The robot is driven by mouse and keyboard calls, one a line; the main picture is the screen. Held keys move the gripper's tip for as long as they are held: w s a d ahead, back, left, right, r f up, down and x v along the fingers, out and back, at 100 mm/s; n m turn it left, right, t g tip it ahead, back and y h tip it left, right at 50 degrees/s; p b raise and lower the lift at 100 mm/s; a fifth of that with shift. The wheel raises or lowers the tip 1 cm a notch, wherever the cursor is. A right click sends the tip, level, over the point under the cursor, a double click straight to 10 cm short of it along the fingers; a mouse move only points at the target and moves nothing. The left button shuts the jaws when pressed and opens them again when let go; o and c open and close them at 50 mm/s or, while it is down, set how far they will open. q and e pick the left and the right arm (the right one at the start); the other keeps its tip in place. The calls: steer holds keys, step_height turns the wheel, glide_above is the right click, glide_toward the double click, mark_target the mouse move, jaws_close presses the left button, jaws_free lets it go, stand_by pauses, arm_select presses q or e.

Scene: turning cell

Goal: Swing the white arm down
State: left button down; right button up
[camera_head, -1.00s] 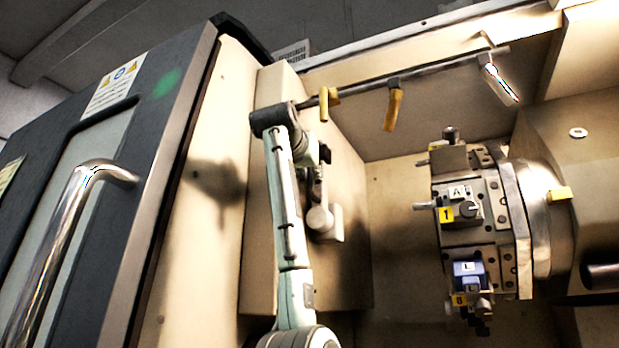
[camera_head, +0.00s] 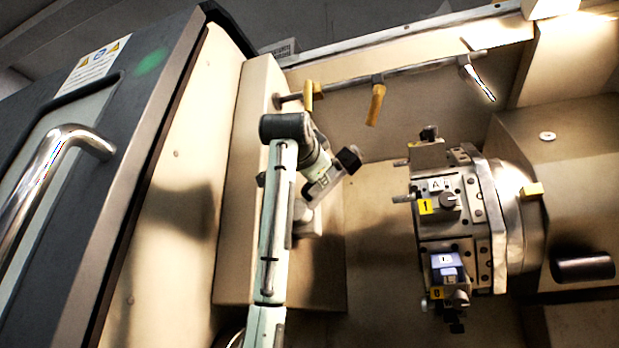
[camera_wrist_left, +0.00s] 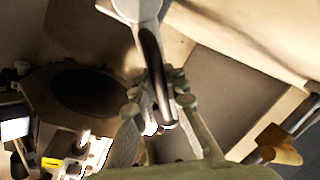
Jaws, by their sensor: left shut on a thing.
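The white arm (camera_wrist_left: 142,28) shows in the left wrist view, running from its round pivot at the top down to a dark handle (camera_wrist_left: 150,60). My left gripper (camera_wrist_left: 157,95) is shut on this handle, with a finger on each side. In the head view my left arm comes up from the bottom and bends right at the wrist, with the left gripper (camera_head: 322,187) at its end. Only the pivot end of the white arm (camera_head: 303,213) shows there, on the cream block; the rest is mostly hidden by my arm and gripper. My right gripper is not in view.
The tool turret (camera_head: 455,225) stands to the right, with free space between it and my gripper. A rail (camera_head: 400,72) with yellow handles (camera_head: 376,103) runs above. The dark machine door (camera_head: 130,150) with its bar handle is at left.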

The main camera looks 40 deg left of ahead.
mark_target(325, 190)
arm_select(q)
steer(key=f+m, duration=0.1)
steer(key=d+f+m+b, duration=0.1)
steer(key=m, duration=0.1)
steer(key=f+m+h, duration=0.1)
steer(key=m, duration=0.1)
steer(key=shift+w+d+f+t, duration=0.2)
steer(key=shift+w+d+t, duration=0.05)
steer(key=shift+t, duration=0.15)
steer(key=shift+w+d+f+m+t+h, duration=0.15)
steer(key=shift+f+m, duration=0.3)
steer(key=shift+m, duration=0.4)
steer(key=shift+s+f+m+t+h, duration=0.1)
steer(key=shift+f+m+h, duration=0.1)
steer(key=shift+f+m, duration=0.45)
steer(key=shift+w+d+f+m+t+h, duration=0.15)
steer(key=shift+f+m, duration=0.1)
steer(key=shift+m, duration=0.75)
arm_select(e)
steer(key=shift+d+v, duration=0.15)
steer(key=shift+v, duration=0.85)
steer(key=shift+d+v, duration=0.15)
steer(key=shift+v, duration=0.9)
arm_select(q)
steer(key=shift+f, duration=0.1)
arm_select(e)
steer(key=shift+w, duration=0.15)
